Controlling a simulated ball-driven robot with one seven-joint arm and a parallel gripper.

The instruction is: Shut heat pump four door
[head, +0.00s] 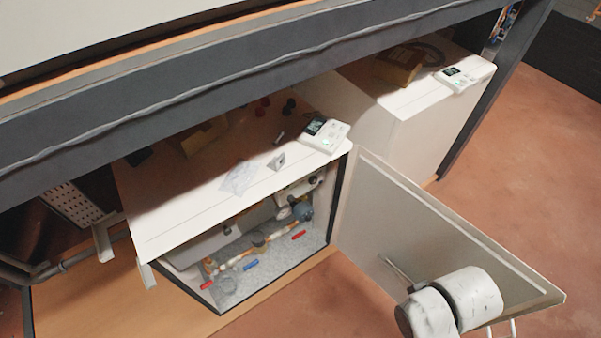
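A heat pump cabinet with a white top (215,208) stands open at the front. Its door (440,238) is swung wide out to the right, with its grey inner face towards me. The hinge side is near the cabinet's right front edge. Pipes and valves (262,240) with red and blue handles show inside. I cannot read which number this unit has. White rounded links of my arm (470,296) are in front of the door's lower outer part. I cannot tell whether they touch it. No gripper fingertips can be made out.
A second white unit (425,125) stands behind to the right, its front closed. Small display boxes (325,132) sit on the tops. A dark beam (250,85) crosses above. Reddish floor (530,165) is clear at the right. A perforated metal tray (73,203) is at the left.

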